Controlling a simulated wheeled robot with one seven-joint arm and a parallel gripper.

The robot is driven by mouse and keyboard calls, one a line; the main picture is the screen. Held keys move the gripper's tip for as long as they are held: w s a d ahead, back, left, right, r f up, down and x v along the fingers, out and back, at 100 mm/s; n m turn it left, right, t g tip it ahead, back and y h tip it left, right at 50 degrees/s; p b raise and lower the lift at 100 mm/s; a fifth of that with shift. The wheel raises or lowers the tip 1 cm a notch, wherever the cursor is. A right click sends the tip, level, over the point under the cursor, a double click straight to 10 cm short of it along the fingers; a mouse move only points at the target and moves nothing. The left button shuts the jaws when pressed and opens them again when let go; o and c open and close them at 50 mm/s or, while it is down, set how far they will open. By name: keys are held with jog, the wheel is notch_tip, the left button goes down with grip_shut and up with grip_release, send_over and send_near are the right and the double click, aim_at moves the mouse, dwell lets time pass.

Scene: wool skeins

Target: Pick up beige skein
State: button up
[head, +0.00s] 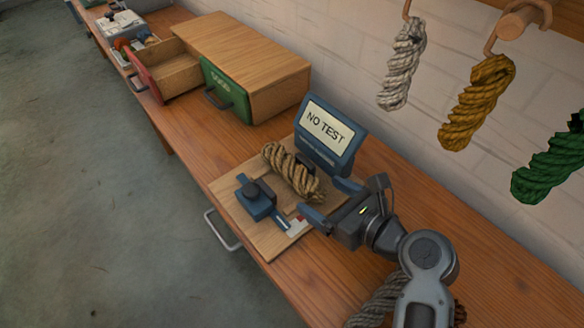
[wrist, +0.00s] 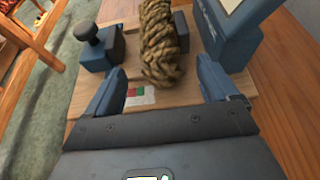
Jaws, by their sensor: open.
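The beige skein (head: 292,172) is a twisted tan bundle lying on a wooden board beside a blue device. It also shows in the wrist view (wrist: 160,45), just ahead of my fingers. My gripper (head: 328,198) is open, with its blue fingers spread apart, low over the board's near right side. In the wrist view my gripper (wrist: 165,80) has the skein's near end lying centrally ahead of the gap between its fingers. I cannot tell whether either finger touches the skein.
A screen reading "NO TEST" (head: 327,130) stands behind the skein. A blue device with a black knob (head: 258,198) sits in front. White (head: 402,65), mustard (head: 477,103) and green (head: 549,168) skeins hang at the wall. A wooden drawer cabinet (head: 245,50) stands farther back.

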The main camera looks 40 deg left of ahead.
jog(key=shift+x, duration=1.2)
jog(key=shift+c, duration=0.5)
jog(key=c, duration=1)
jog(key=shift+c, duration=0.2)
jog(key=shift+r, duration=0.1)
notch_tip(320, 180, up, 4)
jog(key=shift+f, duration=0.1)
jog(key=s+r+p, duration=0.1)
jog(key=s+r, duration=0.6)
jog(key=s, duration=0.4)
jog(key=shift+s+d, duration=0.3)
jog(key=shift+d, duration=0.1)
